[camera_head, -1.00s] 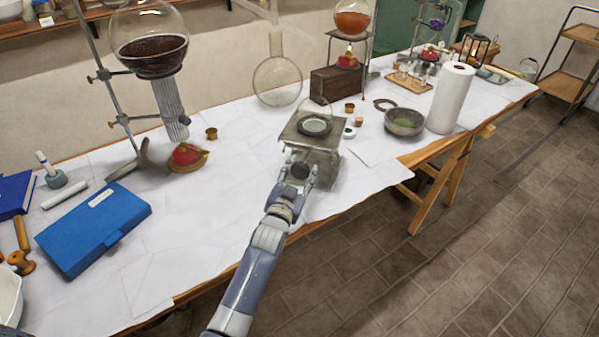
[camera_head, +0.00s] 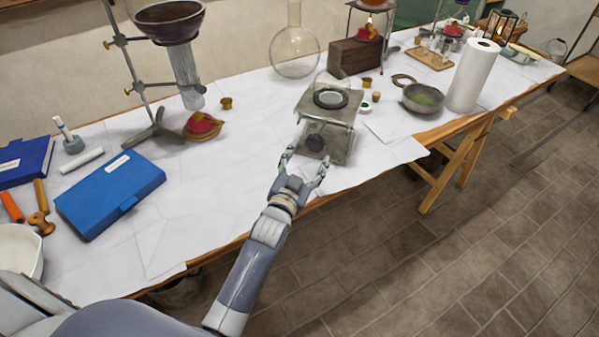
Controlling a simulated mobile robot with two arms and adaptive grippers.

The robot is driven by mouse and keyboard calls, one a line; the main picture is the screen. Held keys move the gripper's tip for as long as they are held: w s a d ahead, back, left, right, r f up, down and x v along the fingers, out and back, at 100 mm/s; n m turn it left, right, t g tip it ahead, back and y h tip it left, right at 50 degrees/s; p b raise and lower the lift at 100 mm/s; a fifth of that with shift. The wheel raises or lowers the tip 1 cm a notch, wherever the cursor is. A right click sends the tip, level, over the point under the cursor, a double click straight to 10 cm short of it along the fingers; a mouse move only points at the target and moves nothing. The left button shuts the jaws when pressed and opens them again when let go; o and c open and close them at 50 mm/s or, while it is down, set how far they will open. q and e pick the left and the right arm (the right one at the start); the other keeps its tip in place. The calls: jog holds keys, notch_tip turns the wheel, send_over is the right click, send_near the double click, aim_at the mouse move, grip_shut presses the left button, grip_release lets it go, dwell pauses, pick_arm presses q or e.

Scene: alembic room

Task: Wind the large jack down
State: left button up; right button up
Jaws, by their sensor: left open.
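The large jack (camera_head: 343,112) is a grey metal stand with a square top plate, near the front edge of the table. A dark ring with a pale dish and a clear glass piece sit on its top plate. The jack's dark round knob (camera_head: 315,143) faces me on its front side. My left gripper (camera_head: 306,163) is open in front of the knob, fingers spread wide, with the knob just beyond the fingertips. It seems to hold nothing; whether a fingertip touches the jack I cannot tell. My right gripper is not in view.
A blue case (camera_head: 110,195) lies on the left of the table. A clear flask (camera_head: 295,52) and a wooden block (camera_head: 354,57) stand behind the jack. A bowl (camera_head: 423,98) and a paper roll (camera_head: 473,77) are to its right.

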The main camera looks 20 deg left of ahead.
pick_arm(q)
jog(key=s, duration=0.6)
dwell(0.4)
